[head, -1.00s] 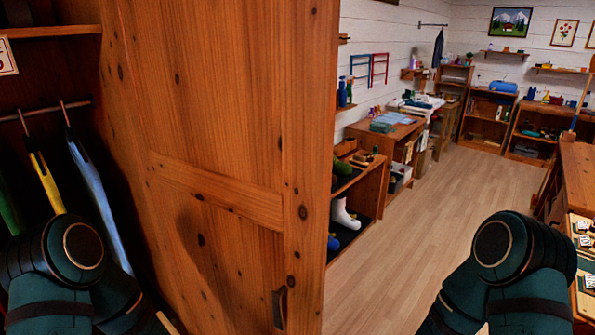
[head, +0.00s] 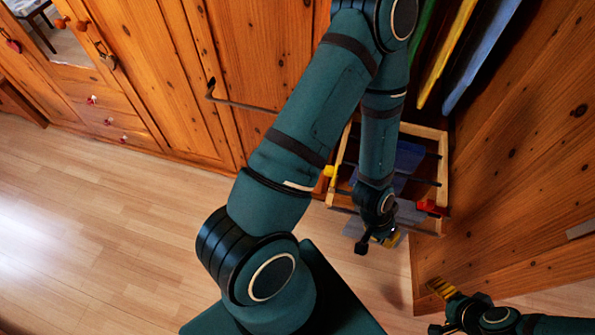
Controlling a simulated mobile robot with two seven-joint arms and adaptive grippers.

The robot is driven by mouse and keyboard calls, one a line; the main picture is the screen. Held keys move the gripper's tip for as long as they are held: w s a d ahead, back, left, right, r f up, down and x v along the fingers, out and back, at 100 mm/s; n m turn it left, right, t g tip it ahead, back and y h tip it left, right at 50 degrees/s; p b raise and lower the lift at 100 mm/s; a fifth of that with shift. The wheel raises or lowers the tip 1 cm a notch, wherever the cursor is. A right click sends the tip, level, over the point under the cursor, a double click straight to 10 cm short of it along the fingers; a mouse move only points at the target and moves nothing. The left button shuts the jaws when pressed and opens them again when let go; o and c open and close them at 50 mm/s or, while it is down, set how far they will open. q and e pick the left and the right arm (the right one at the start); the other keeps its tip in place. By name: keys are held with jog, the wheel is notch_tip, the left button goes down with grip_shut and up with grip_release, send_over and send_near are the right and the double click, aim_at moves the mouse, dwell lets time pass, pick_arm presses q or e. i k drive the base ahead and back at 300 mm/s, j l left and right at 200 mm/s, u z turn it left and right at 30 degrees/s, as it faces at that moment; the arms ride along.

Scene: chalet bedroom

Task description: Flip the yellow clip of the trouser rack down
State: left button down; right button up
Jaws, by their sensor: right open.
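The trouser rack (head: 432,227) is a pale wooden frame with dark rods, low in the open wardrobe. A yellow clip (head: 329,172) sits at its left side; I cannot tell whether it is up or down. My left arm covers much of the rack. My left gripper (head: 378,241) points down over the rack's front, to the right of and nearer than the yellow clip, apart from it. Its fingers are too small to tell open from shut. My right gripper (head: 443,291), with yellow-and-black striped fingers, is open and empty at the lower right, away from the rack.
A red clip (head: 430,208) is at the rack's right side. Blue cloth (head: 408,160) lies on the rods. Green, yellow and blue garments hang above. A wooden door (head: 520,150) stands open to the right. Wooden floor (head: 110,240) is free to the left.

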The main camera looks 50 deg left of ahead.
aim_at(329, 170)
jog(key=k+j+u, duration=0.45)
jog(key=j+u, duration=0.25)
jog(key=i+j+u, duration=0.15)
jog(key=u, duration=0.35)
jog(key=i+j+u, duration=0.15)
jog(key=u, duration=0.3)
